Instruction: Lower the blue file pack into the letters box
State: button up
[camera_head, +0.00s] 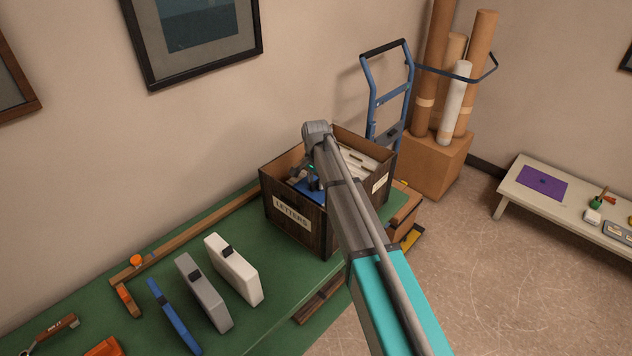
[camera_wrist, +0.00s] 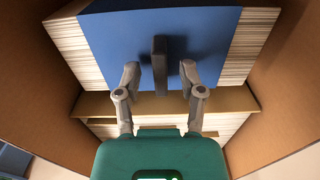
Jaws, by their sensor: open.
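The letters box (camera_head: 312,222), dark brown with a LETTERS label, stands on the green bench top. A blue file pack (camera_wrist: 112,45) with a dark upright tab (camera_wrist: 160,62) and pale page edges lies inside the box in the wrist view. Part of it shows blue in the head view (camera_head: 312,187), mostly hidden by my arm. My gripper (camera_wrist: 160,78) is open, with one finger on each side of the tab and a visible gap to it. The gripper is over the box opening, and its fingertips are hard to make out in the head view.
Another blue pack (camera_head: 172,318), a grey pack (camera_head: 204,291) and a white pack (camera_head: 233,270) stand on the green bench (camera_head: 262,315). Pale files (camera_head: 357,163) fill the box's right part. A blue hand truck (camera_head: 389,97) stands behind it.

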jog(key=shift+r, duration=0.15)
jog(key=shift+r+p, duration=3.35)
jog(key=shift+p, duration=0.15)
jog(key=shift+f, duration=0.15)
notch_tip(320, 180, down, 7)
jog(key=b, duration=0.7)
notch_tip(320, 180, up, 29)
jog(key=p, duration=2.8)
jog(key=shift+p, duration=0.35)
